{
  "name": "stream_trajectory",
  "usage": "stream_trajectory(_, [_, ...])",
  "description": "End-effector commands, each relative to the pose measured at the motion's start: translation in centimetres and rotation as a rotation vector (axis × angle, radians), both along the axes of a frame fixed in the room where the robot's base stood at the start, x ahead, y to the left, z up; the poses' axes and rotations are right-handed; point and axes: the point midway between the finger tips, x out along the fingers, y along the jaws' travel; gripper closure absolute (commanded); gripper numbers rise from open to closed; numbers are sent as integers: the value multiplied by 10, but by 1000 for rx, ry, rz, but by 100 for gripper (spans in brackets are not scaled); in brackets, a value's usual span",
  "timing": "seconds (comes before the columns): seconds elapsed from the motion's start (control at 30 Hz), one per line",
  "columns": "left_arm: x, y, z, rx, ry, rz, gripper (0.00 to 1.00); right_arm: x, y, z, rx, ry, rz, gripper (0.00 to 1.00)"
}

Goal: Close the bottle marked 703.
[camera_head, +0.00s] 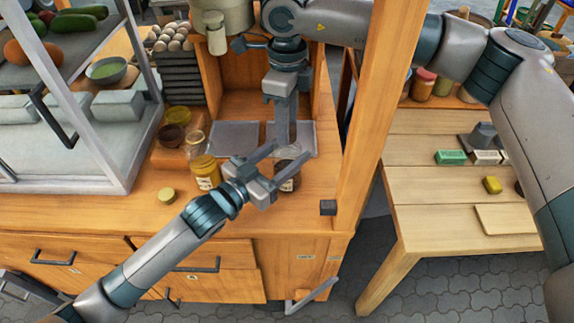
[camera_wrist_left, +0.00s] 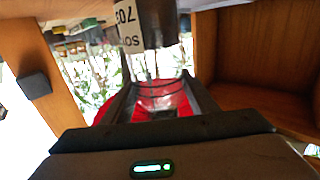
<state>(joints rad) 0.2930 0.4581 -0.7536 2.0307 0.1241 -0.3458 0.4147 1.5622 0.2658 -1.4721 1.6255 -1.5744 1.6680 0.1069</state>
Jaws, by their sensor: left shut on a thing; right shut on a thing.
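The bottle (camera_head: 287,183) is a clear container with dark contents and a pale label. It stands at the counter's front, below the open wooden bay. In the left wrist view its label (camera_wrist_left: 129,26) appears upside down and reads 703 and SOY. My left gripper (camera_head: 272,172) comes from the lower left and is shut around the bottle; its fingers also show in the left wrist view (camera_wrist_left: 157,95). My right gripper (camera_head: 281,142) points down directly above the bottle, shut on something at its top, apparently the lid. The fingers hide that piece, so I cannot tell whether it is seated.
A yellow jar (camera_head: 206,172) stands left of the bottle, close to my left wrist. A loose yellow lid (camera_head: 167,195) lies on the counter. A glass jar (camera_head: 195,146) and dark bowl (camera_head: 171,135) stand behind. A wooden post (camera_head: 366,130) rises on the right.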

Motion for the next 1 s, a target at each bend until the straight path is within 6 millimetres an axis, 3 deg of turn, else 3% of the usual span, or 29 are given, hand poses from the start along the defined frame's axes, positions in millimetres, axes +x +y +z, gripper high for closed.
stream_trajectory(0.8, [0, 0, 0, 1, 1, 0, 100, 0, 1, -1, 2, 0, -1259, 92])
stream_trajectory(0.93, [0, 0, 0, 1, 1, 0, 100, 0, 1, 0, 2, 0, -1246, 92])
stream_trajectory(0.97, [0, 0, 0, 1, 1, 0, 100, 0, 1, 0, 2, 0, -1246, 63])
stream_trajectory(1.0, [0, 0, 0, 1, 1, 0, 100, 0, 1, 0, 2, 0, -1245, 53])
